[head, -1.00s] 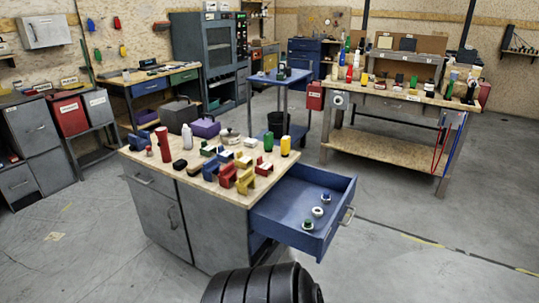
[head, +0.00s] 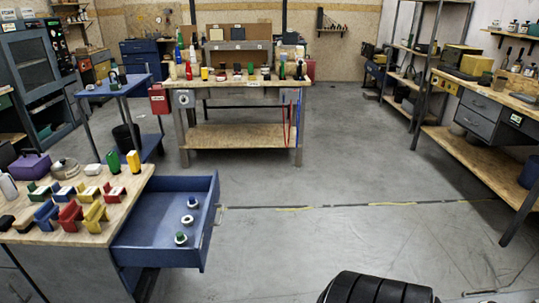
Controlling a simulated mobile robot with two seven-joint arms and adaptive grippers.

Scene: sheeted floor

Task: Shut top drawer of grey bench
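The grey bench (head: 75,268) stands at the lower left with a light wooden top. Its blue top drawer (head: 150,256) is pulled out to the right, with a metal handle (head: 219,215) on its outer end. Several small round items lie in the drawer, one with a green top (head: 181,238). Neither of my grippers shows in the head view. A black ribbed part of mine is at the bottom edge, right of the drawer and apart from it.
Coloured bins and bottles crowd the bench top (head: 135,183). A wooden workbench (head: 240,137) stands behind, a blue trolley (head: 112,87) at the left and another workbench (head: 480,152) at the right. The floor (head: 330,240) right of the drawer is clear.

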